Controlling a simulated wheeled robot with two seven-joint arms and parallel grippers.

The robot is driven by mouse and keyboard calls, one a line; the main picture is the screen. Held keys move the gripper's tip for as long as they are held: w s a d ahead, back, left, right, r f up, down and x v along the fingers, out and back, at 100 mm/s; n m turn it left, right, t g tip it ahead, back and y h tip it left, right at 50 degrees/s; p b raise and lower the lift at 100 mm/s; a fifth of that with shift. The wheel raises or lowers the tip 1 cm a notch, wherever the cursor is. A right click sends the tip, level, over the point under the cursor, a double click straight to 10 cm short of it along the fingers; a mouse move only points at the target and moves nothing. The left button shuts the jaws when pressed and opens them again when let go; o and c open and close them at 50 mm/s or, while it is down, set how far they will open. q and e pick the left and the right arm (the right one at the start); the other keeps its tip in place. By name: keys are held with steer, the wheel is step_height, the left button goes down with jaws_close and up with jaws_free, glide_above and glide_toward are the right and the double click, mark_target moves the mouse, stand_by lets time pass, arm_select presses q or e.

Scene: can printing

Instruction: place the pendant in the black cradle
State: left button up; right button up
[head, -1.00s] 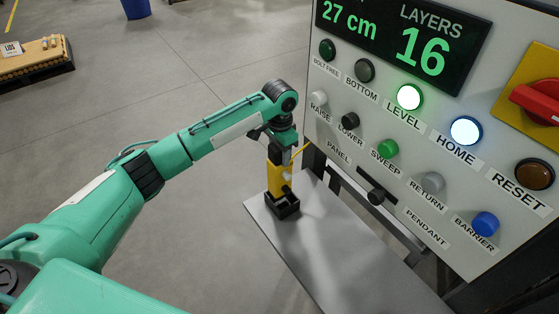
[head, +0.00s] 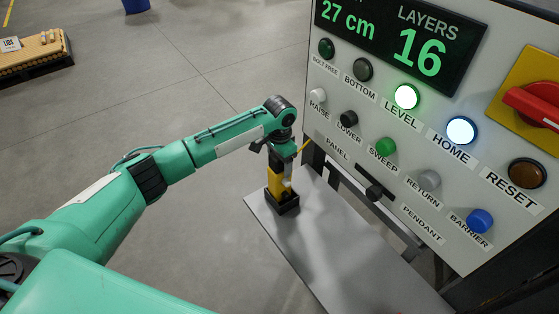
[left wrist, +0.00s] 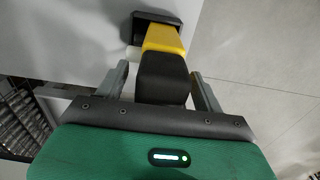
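The pendant (head: 277,183) is a yellow body with a black upper end. It stands upright with its lower end in the black cradle (head: 288,209) on the grey shelf. My left gripper (head: 280,155) points down over the pendant's top. In the left wrist view, its two fingers (left wrist: 163,82) stand either side of the black end of the pendant (left wrist: 162,76), with a visible gap at the left finger. The cradle (left wrist: 157,17) shows beyond the yellow part. How deep the pendant sits is hard to tell. My right gripper is not in view.
The control panel (head: 430,130), with labelled buttons, a lit display and a red switch (head: 535,103), stands close to the right of my left gripper. The grey shelf (head: 335,250) is bare in front of the cradle. A loaded pallet (head: 35,55) lies far left on open floor.

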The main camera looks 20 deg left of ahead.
arm_select(q)
steer(key=shift+r, duration=0.3)
step_height(320, 180, up, 11)
steer(key=b, duration=0.3)
steer(key=shift+r, duration=0.4)
